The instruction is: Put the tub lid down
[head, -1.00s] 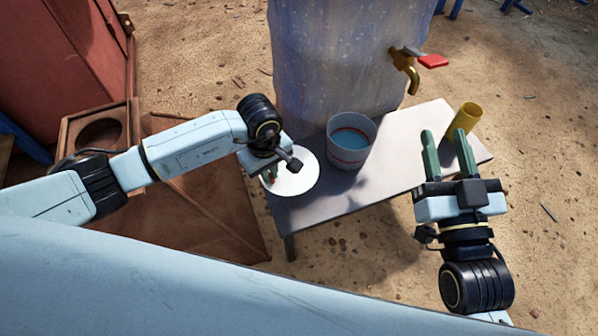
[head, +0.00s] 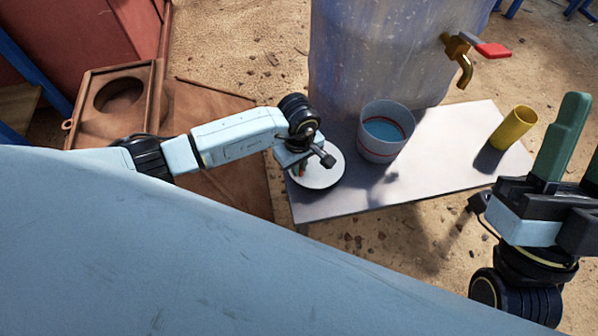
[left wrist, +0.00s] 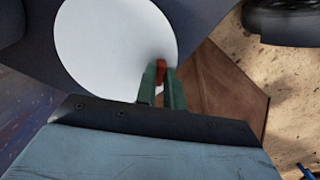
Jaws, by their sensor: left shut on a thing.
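The tub lid (head: 322,174) is a white disc at the left end of the grey bench (head: 350,200). It also shows in the left wrist view (left wrist: 115,45). My left gripper (head: 302,170) is shut on a small red part (left wrist: 159,75) at the lid's edge. I cannot tell whether the lid touches the bench top or is held just above it. The tub (head: 384,145), white with a red band and blue inside, stands upright to the right of the lid. My right gripper (head: 582,150) is open and empty at the right edge, partly cut off.
A large bluish translucent tank (head: 385,60) with a brass tap (head: 460,60) and red handle stands behind the tub. A yellow cylinder (head: 514,128) stands at the bench's right end. The bench front between them is clear. A rusty brown plate (head: 215,120) lies to the left.

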